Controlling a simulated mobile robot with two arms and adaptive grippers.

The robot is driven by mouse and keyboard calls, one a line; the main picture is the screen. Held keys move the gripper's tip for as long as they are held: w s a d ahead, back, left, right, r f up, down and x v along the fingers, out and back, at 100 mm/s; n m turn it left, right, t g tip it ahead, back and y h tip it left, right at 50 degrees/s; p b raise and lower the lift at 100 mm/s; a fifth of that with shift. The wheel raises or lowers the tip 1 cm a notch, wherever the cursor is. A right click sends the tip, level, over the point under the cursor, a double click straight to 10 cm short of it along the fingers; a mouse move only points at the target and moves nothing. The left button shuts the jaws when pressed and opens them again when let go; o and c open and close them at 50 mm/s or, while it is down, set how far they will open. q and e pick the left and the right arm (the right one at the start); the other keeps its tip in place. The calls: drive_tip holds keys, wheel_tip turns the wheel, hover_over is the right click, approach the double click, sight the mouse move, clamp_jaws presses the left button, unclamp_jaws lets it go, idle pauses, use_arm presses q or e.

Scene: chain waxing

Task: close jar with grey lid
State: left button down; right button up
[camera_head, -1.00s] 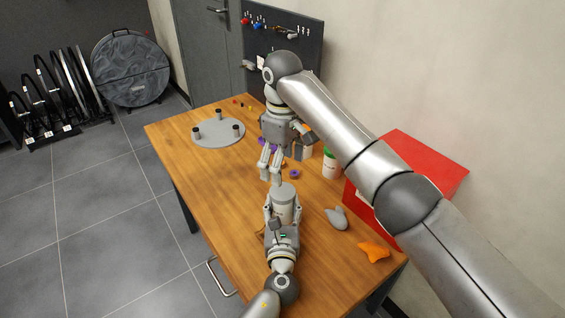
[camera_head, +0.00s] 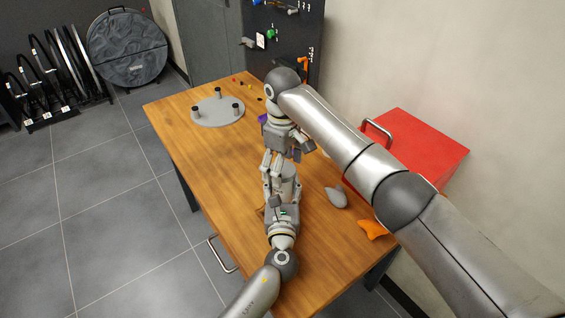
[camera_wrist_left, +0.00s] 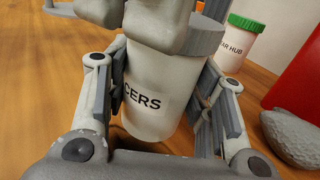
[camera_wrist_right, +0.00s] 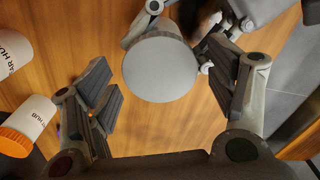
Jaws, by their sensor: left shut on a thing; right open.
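The white jar with a label ending in "CERS" stands upright in the left wrist view (camera_wrist_left: 150,95) and partly shows in the head view (camera_head: 288,186). The grey lid (camera_wrist_left: 200,38) sits on its top; I cannot tell how tightly. The lid's round top faces the right wrist view (camera_wrist_right: 160,66). My left gripper (camera_head: 283,198) is shut around the jar's body. My right gripper (camera_head: 276,164) is open above the jar, with its fingers (camera_wrist_right: 157,85) on either side of the lid in view. I cannot tell whether they touch it.
A green-lidded white jar (camera_wrist_left: 243,40) and an orange-lidded jar (camera_wrist_right: 28,122) stand nearby. A red box (camera_head: 418,150), a grey lump (camera_head: 337,197) and an orange piece (camera_head: 372,230) lie to the right. A grey stand with pegs (camera_head: 218,118) is at the far left. The table's left part is clear.

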drive_tip(key=c, duration=1)
drive_tip(key=o, duration=1.1)
drive_tip(key=shift+o, duration=0.2)
wheel_tip(320, 180, up, 12)
use_arm(q)
drive_tip(key=c, duration=0.6)
unclamp_jaws()
drive_tip(key=shift+o, duration=0.2)
